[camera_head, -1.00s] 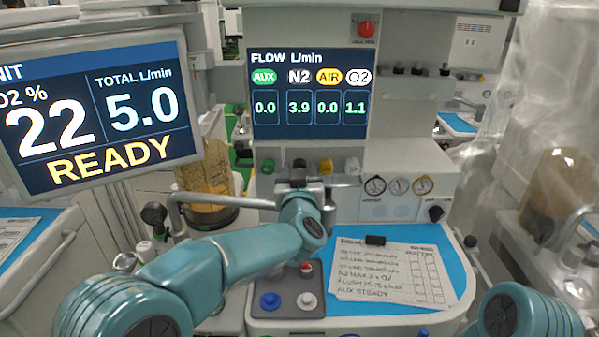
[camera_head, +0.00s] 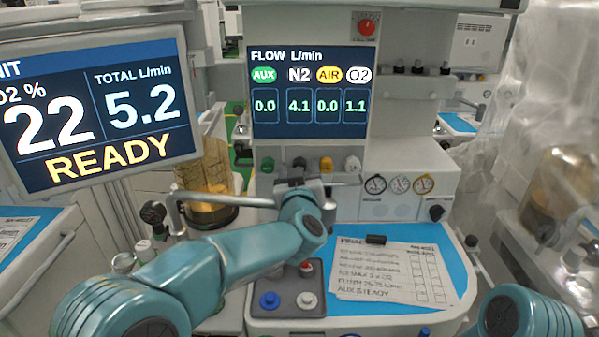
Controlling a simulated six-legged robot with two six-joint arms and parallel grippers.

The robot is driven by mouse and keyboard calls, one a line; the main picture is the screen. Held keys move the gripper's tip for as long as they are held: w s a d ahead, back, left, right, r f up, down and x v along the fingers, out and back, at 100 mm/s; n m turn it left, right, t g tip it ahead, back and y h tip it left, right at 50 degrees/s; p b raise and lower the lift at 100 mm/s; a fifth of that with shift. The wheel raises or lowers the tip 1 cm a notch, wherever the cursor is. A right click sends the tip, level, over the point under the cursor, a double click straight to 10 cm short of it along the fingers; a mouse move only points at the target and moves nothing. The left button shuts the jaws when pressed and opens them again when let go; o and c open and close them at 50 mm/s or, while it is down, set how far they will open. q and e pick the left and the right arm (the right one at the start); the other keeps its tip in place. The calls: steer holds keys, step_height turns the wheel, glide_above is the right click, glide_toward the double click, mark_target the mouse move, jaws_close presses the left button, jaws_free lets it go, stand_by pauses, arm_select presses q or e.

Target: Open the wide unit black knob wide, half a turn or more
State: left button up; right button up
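The wide unit has a row of knobs under its flow screen (camera_head: 309,93). The black knob (camera_head: 299,163) stands second from the left, between a green knob (camera_head: 267,165) and a yellow one (camera_head: 326,165). My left gripper (camera_head: 296,174) is at the black knob, and its wrist hides most of the fingers and the lower part of the knob. It appears shut on the knob, as the N2 reading under its column changes. The screen reads N2 4.1 and O2 1.1, with AUX and AIR at 0.0. My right gripper is out of view; only its arm shows at lower right.
A white knob (camera_head: 352,164) stands right of the yellow one. A monitor (camera_head: 100,115) reading READY and 5.2 is at left. A metal rail (camera_head: 228,200) runs beside my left wrist. A paper checklist (camera_head: 390,272) lies on the blue worktop (camera_head: 452,262).

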arm_select(q)
steer(key=s+b, duration=0.1)
steer(key=s, duration=1.5)
steer(key=shift+s+b, duration=0.2)
steer(key=shift+b, duration=0.2)
